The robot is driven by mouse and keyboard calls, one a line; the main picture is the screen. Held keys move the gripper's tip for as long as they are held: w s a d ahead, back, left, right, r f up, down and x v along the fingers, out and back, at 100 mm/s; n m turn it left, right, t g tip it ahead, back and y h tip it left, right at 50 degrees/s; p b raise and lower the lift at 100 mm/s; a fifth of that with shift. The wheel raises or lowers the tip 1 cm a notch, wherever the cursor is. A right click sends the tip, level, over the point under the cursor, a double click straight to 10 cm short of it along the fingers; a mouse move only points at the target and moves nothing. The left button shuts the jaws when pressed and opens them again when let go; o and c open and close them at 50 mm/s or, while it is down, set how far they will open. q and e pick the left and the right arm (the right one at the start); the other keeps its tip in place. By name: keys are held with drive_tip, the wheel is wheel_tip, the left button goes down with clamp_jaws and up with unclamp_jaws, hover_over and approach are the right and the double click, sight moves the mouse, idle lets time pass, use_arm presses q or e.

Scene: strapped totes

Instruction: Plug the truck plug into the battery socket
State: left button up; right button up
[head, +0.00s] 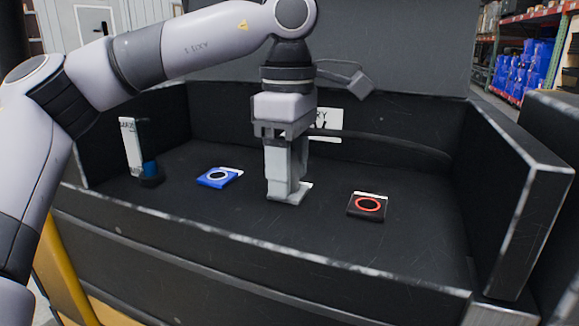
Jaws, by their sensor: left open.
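My left gripper (287,190) reaches down over the middle of the black bay, fingers pointing down close to the floor. It is open; I see nothing clearly held in it. A pale edge beside its fingertips may belong to something hidden behind them. A blue square piece with a white ring (218,177) lies left of the gripper. A black square piece with a red ring (367,206) lies to its right. I cannot tell which is the truck plug or battery socket. My right gripper is not seen.
The black bay (420,270) has raised walls at the back, left and right, and a front edge. A white sign (328,119) ending in "RY" is partly hidden behind my gripper. A dark cable-like band (395,145) runs along the back wall. Floor between the pieces is bare.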

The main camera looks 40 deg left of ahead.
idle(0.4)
use_arm(q)
clamp_jaws()
drive_tip(key=shift+r+p, duration=2.9)
drive_tip(key=shift+r, duration=0.15)
drive_tip(key=shift+r, duration=0.1)
wheel_tip(320, 180, up, 6)
drive_tip(key=p, duration=0.5)
drive_tip(key=shift+p, duration=0.3)
